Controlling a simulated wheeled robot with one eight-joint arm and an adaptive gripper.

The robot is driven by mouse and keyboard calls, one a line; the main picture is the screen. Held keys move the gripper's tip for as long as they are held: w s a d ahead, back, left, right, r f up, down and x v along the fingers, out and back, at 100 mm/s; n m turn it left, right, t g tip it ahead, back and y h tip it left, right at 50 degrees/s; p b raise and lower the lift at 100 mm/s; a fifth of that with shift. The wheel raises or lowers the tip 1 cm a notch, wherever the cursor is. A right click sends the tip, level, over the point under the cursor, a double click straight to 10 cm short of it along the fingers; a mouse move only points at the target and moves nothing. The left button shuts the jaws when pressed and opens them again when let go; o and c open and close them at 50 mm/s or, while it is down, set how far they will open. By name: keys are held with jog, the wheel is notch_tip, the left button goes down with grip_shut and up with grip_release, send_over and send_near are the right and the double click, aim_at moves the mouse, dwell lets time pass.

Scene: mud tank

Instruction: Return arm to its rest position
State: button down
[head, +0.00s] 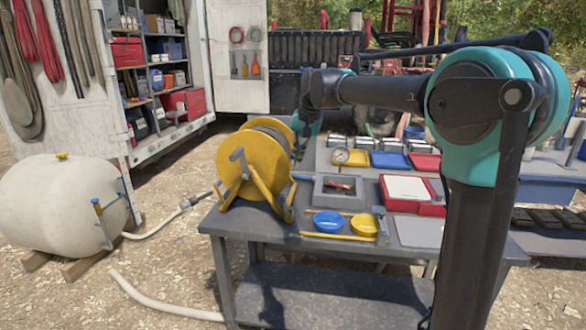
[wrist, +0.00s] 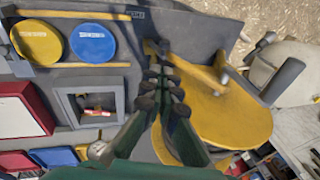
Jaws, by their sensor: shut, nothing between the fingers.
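My arm (head: 385,93) reaches from the right across the head view at about shoulder height over the workbench. My gripper (wrist: 160,75) points down at the bench in the wrist view, its two green fingers drawn together with nothing between them. In the head view the gripper's end is partly hidden behind the yellow reel (head: 243,165). The reel lies close beside and below the fingers in the wrist view (wrist: 220,105). I cannot tell the exact gap between them.
The grey bench (head: 250,228) holds a blue lid (head: 328,221), a yellow lid (head: 364,225), a grey square frame (head: 339,191) and a red case (head: 430,208). A white tank (head: 60,200) stands left on gravel. An open shelved trailer (head: 165,75) stands behind.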

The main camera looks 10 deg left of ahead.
jog(key=shift+d+r, duration=0.1)
jog(key=shift+r, duration=0.1)
jog(key=s+d+f, duration=0.5)
jog(key=d+f, duration=0.4)
jog(key=d, duration=0.3)
jog(key=s+d+f+n+t+h, duration=0.1)
jog(key=s+d+f+t+h, duration=0.1)
jog(key=s+d+f, duration=1.6)
jog(key=s, duration=0.3)
jog(key=shift+s+f+h, duration=0.25)
jog(key=shift+f+h, duration=0.15)
jog(key=shift+d, duration=0.1)
